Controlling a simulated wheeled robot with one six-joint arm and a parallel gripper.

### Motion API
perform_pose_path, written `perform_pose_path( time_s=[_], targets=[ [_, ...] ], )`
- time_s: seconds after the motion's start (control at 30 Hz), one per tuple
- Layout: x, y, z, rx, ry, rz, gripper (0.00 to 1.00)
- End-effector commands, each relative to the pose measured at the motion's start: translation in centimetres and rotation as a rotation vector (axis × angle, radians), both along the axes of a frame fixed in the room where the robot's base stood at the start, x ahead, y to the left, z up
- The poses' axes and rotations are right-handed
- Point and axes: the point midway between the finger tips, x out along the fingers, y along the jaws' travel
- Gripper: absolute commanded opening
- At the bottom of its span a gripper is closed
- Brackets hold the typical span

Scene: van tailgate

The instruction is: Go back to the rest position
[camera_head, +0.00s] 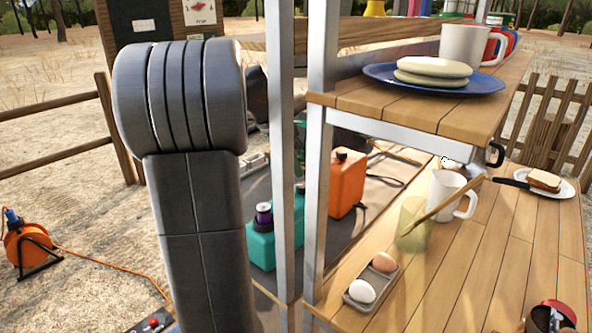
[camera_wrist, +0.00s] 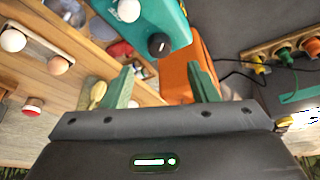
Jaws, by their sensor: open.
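My gripper (camera_wrist: 161,85) shows in the wrist view with two green fingers spread wide. I see nothing held between them. Beyond the fingers are an orange canister (camera_wrist: 187,65) and a teal box (camera_wrist: 150,22); I cannot tell how far off they are. In the head view my grey arm stands upright left of the metal posts, and I cannot make out the fingers there.
A metal post (camera_head: 284,150) stands close right of my arm. Right of it are a wooden shelf (camera_head: 400,112) with a blue plate (camera_head: 380,76) and a lower wooden top (camera_head: 470,270) with an egg tray (camera_head: 352,300). A fence (camera_head: 50,103) stands left.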

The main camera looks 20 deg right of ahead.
Motion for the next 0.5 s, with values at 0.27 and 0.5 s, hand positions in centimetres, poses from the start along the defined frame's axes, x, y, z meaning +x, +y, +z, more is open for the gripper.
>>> perform_pose_path(
  time_s=[0.27, 0.5],
  targets=[
    [-0.05, 0.22, 0.49, 0.000, 0.002, -0.001, 0.54],
    [-0.03, 0.01, -0.07, 0.000, 0.002, -0.001, 0.54]
  ],
)
